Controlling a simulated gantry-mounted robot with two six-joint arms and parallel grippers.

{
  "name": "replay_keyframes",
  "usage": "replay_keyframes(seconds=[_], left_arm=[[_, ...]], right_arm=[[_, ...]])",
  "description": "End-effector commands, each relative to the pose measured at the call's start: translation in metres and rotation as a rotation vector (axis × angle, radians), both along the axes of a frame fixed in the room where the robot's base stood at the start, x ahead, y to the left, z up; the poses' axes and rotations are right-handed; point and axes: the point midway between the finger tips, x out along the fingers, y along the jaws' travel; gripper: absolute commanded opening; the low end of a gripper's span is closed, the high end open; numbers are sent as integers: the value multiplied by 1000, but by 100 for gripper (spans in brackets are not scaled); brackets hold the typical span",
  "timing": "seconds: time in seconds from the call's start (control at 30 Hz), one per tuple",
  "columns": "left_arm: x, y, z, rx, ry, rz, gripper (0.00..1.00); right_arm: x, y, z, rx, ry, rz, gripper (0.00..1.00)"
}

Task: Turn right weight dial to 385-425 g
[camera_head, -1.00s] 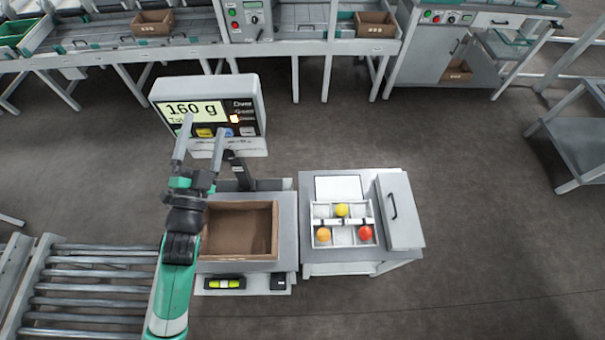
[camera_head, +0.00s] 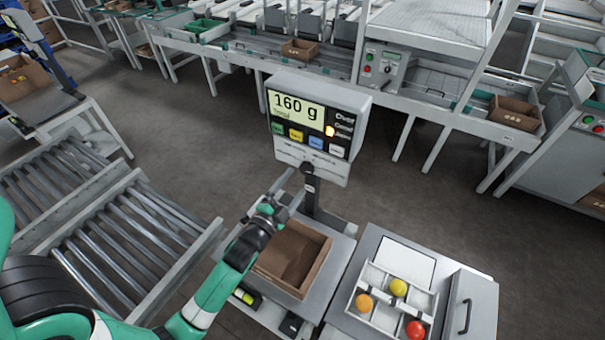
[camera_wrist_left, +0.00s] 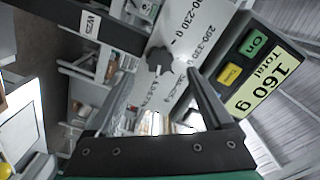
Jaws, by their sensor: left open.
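The weighing display (camera_head: 318,125) reads 160 g on a post behind the platform; its readout also shows, rotated, in the left wrist view (camera_wrist_left: 268,88). In that view a dark dial knob (camera_wrist_left: 158,62) sits on a white panel (camera_wrist_left: 185,35) with printed gram ranges, one reading like 200-330 g. I cannot tell whether it is the right dial, nor its exact setting. My left gripper (camera_head: 297,183) is open just below the display. In the wrist view its fingers stand either side of the knob, with no clear contact. My right gripper is not in view.
A brown box (camera_head: 292,255) sits on the platform below the gripper. To the right, a divided tray (camera_head: 372,310) holds yellow, orange and red balls on a table. A roller conveyor (camera_head: 130,235) lies left; a machine bench (camera_head: 440,95) stands behind.

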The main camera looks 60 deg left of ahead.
Motion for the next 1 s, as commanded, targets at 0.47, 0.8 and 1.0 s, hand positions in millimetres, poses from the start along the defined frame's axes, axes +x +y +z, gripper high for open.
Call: replay_keyframes(seconds=[0.47,0.8,1.0], left_arm=[[43,31,0,0,0,0,85],[43,31,0,0,0,0,47],[43,30,0,0,0,0,11]], right_arm=[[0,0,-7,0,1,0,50],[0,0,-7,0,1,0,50],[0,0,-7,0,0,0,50]])
